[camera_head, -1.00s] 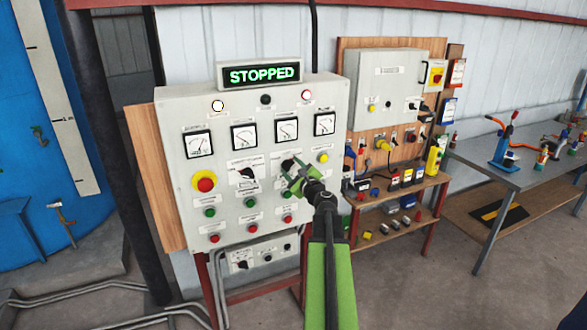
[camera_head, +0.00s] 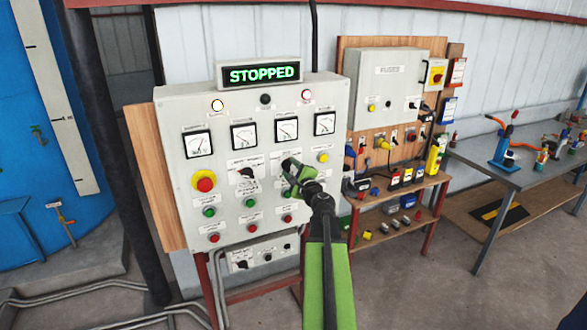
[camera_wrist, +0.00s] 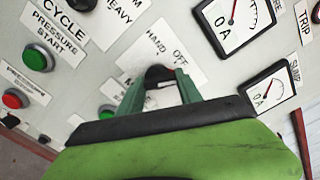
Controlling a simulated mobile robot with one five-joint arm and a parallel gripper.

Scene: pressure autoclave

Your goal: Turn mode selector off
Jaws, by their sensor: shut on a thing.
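The mode selector (camera_wrist: 160,74) is a dark knob on a pale label plate marked HAND and OFF in the wrist view. Most of it is hidden between my fingertips, so its exact pointing is hard to tell. A small white mark shows on it below the OFF word. My gripper (camera_wrist: 161,92) is shut on the knob, with one green finger at each side. In the head view my gripper (camera_head: 291,180) reaches the right-middle of the grey control panel (camera_head: 180,125) and covers much of the knob (camera_head: 290,163).
A second black selector (camera_head: 246,174) sits left of my gripper, with a red emergency button (camera_head: 204,181) beyond it. A yellow button (camera_head: 323,157) is close on the right. Green and red push buttons lie below, dial gauges above. The display (camera_head: 260,74) reads STOPPED.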

